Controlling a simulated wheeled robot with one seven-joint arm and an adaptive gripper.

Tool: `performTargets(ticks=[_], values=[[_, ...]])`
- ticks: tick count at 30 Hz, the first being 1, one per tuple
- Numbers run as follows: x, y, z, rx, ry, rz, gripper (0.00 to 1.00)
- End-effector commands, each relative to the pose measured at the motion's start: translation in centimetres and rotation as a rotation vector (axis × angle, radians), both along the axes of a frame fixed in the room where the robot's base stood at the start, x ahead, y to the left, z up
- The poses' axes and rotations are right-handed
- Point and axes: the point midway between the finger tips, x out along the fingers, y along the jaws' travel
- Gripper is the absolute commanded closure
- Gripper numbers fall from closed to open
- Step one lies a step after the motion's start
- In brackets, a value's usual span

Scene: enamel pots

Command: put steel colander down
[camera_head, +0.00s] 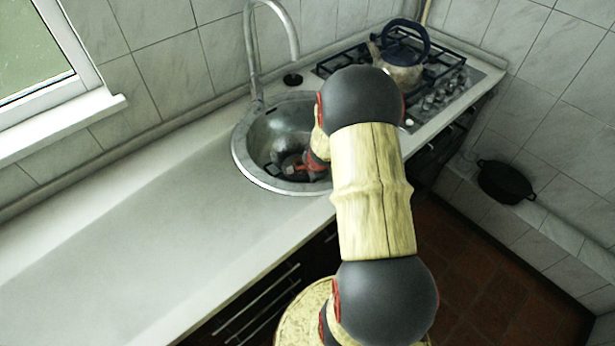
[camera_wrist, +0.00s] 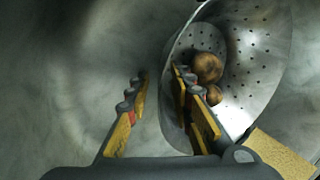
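The steel colander (camera_wrist: 258,72), a perforated grey bowl, is tilted inside the sink, with brown round things (camera_wrist: 207,67) in it. My gripper (camera_wrist: 159,78) is down in the sink with its two fingers apart. The colander's near rim runs between the fingers, close to the right finger, which is on the bowl's inner side. A clear gap shows between the left finger and the rim. In the head view my gripper (camera_head: 294,165) is small and dark, and I cannot make out the colander clearly there.
The round steel sink (camera_head: 243,160) has a tall curved tap (camera_head: 250,50) behind it. A kettle (camera_head: 402,70) stands on the gas hob (camera_head: 452,75) to the right. A black pot (camera_head: 505,182) sits on a low ledge. The counter (camera_head: 130,245) left of the sink is clear.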

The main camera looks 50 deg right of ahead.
Motion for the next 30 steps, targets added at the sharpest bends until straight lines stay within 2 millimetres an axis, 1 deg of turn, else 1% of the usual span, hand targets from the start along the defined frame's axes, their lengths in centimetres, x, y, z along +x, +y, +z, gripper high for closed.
performTargets(ticks=[5, 7, 11, 18, 21, 25, 30], values=[[0.0, 0.0, 0.3, 0.0, 0.0, 0.0, 0.77], [-0.2, 0.0, 1.0, -0.002, -0.001, 0.0, 0.77], [-1.0, 0.4, 3.2, -0.001, -0.002, -0.002, 0.77], [-3.0, 1.3, 7.8, -0.001, -0.002, -0.001, 0.77], [-3.6, 1.6, 9.2, 0.0, -0.001, 0.0, 0.77], [-4.2, 1.9, 10.5, 0.0, -0.001, 0.0, 0.77], [-4.6, 2.1, 11.1, 0.0, 0.0, 0.0, 0.77]])
